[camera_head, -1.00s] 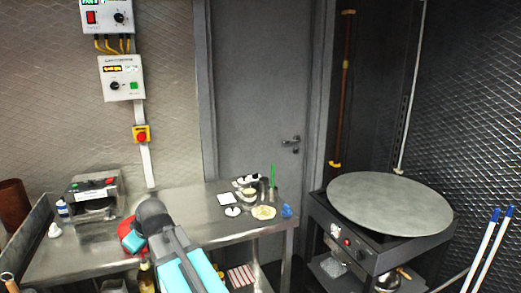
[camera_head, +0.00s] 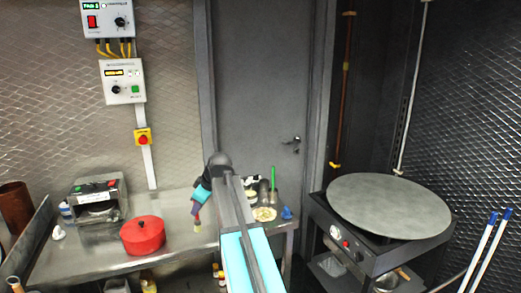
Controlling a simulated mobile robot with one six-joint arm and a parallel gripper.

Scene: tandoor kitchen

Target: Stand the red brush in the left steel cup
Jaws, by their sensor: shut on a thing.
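My gripper (camera_head: 197,205) hangs over the steel table, left of the arm's elbow. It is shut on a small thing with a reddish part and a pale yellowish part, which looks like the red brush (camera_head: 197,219). The brush points down and looks clear of the cups. Right of my arm, a grey steel cup (camera_head: 263,191) stands beside a green-handled brush (camera_head: 273,178), which is upright in what seems to be the other cup (camera_head: 273,196). My arm covers the area just left of the cups.
A red pot (camera_head: 142,236) sits on the steel table (camera_head: 95,258), left of my gripper. A flatbread (camera_head: 264,214) and a blue item (camera_head: 287,213) lie near the cups. A round griddle (camera_head: 390,207) stands to the right. The table between pot and gripper looks clear.

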